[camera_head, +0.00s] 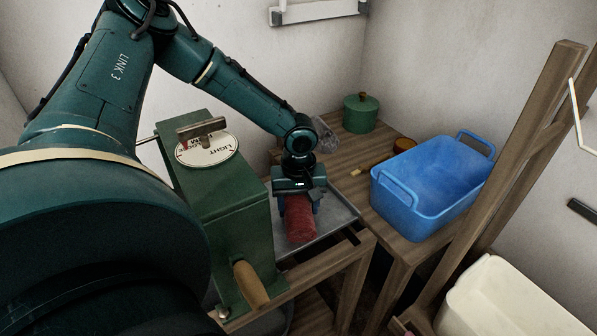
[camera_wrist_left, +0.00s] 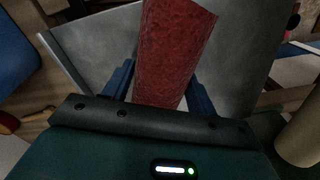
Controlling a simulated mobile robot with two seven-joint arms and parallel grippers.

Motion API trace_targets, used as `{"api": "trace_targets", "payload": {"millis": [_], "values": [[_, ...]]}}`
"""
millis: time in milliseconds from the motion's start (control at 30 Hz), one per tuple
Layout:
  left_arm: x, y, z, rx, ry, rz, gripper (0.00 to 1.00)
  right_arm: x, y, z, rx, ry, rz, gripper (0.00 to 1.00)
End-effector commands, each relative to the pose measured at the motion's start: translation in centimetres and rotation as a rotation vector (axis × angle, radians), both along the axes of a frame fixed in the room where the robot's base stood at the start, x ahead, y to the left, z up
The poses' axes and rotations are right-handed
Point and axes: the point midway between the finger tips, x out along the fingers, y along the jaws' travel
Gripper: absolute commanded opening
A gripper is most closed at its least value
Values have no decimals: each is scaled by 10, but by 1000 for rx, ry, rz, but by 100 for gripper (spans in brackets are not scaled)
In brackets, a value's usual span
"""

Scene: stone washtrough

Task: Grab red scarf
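The red scarf (camera_head: 300,222) is a rolled, cylinder-like bundle at the metal tray (camera_head: 335,222), beside the green machine. My left gripper (camera_head: 299,207) points down at it, with one blue finger on each side of the roll. In the left wrist view the scarf (camera_wrist_left: 176,50) runs between the two fingers (camera_wrist_left: 160,88) and out past their tips. I see no clear gap between fingers and scarf, but whether they press on it cannot be told. Whether the scarf rests on the tray is also unclear. My right gripper is not in view.
A green machine (camera_head: 225,205) with a dial and wooden handle stands just left of my gripper. A cream basin (camera_head: 505,300) sits lower right.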

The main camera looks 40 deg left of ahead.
Motion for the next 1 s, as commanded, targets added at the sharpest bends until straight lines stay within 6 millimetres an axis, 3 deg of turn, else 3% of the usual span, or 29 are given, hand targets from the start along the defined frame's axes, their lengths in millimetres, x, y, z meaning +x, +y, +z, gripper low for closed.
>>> {"api": "trace_targets", "payload": {"millis": [367, 667, 867, 1000], "values": [[0, 0, 1, -1, -1, 0, 25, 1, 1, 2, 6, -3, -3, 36], [1, 0, 6, -1, -2, 0, 25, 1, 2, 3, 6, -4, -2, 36], [1, 0, 32, -2, -6, 1, 25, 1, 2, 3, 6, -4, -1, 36], [2, 0, 64, -3, -8, 1, 25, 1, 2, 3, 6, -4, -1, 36]]}}
